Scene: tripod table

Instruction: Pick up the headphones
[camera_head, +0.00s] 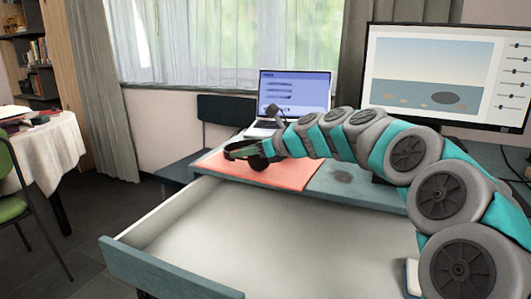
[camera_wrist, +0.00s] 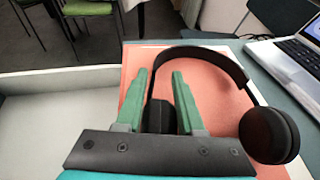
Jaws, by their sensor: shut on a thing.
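The black headphones (camera_wrist: 270,135) show in the wrist view, with their band arching over the pink mat (camera_wrist: 285,172) and one round ear cup to the right. The other ear cup (camera_wrist: 160,116) is between the green fingers of my gripper (camera_wrist: 159,73), partly hidden by them. My gripper is shut on that ear cup. In the head view my gripper (camera_head: 240,151) is low over the mat's far left part, and the headphones are small and hard to make out there. I cannot tell whether they touch the mat.
An open laptop (camera_head: 295,92) stands behind the mat, and a large monitor (camera_head: 445,75) at the back right. A wide open drawer (camera_head: 270,235), seemingly empty, juts out in front. A dark chair (camera_head: 225,112) is behind the desk; a cloth-covered table (camera_head: 50,150) is at left.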

